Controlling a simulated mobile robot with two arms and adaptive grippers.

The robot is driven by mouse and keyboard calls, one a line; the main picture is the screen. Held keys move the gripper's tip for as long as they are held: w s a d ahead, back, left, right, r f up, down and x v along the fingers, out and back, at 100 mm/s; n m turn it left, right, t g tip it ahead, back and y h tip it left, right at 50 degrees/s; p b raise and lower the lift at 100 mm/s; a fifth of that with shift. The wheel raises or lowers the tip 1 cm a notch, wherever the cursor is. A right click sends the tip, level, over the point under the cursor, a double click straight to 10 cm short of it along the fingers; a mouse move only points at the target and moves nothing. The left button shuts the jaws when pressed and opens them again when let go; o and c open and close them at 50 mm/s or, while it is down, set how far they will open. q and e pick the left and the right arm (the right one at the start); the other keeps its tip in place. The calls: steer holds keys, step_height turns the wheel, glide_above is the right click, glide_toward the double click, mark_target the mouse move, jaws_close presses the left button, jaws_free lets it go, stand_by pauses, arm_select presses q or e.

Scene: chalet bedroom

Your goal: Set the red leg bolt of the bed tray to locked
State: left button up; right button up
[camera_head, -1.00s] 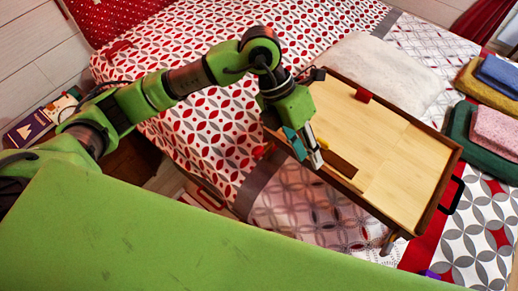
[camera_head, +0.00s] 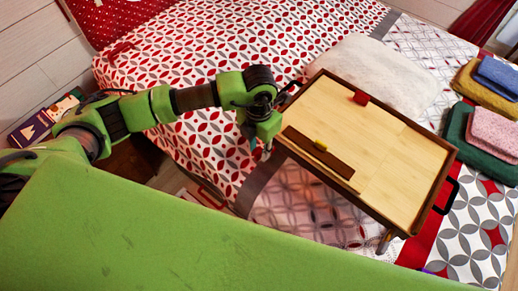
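The bed tray (camera_head: 408,175) stands on the bed, with a pale wooden top, a dark brown rim and black side handles. A dark strip with a small yellow piece (camera_head: 321,144) lies along the near side. One tray leg (camera_head: 385,242) shows below the near right corner. My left gripper (camera_head: 264,152) points down just off the tray's left end. Its fingers are small and mostly hidden, so its opening is unclear. My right gripper is out of view.
A white fluffy pillow (camera_head: 385,70) lies behind the tray. Folded textiles lie to the right, including a green one (camera_head: 478,145) under a pink one (camera_head: 497,132) and a yellow one (camera_head: 487,88) under a blue one (camera_head: 498,75). Patterned bedding is open left of the tray.

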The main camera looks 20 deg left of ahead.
arm_select(q)
steer(key=shift+f, duration=1.25)
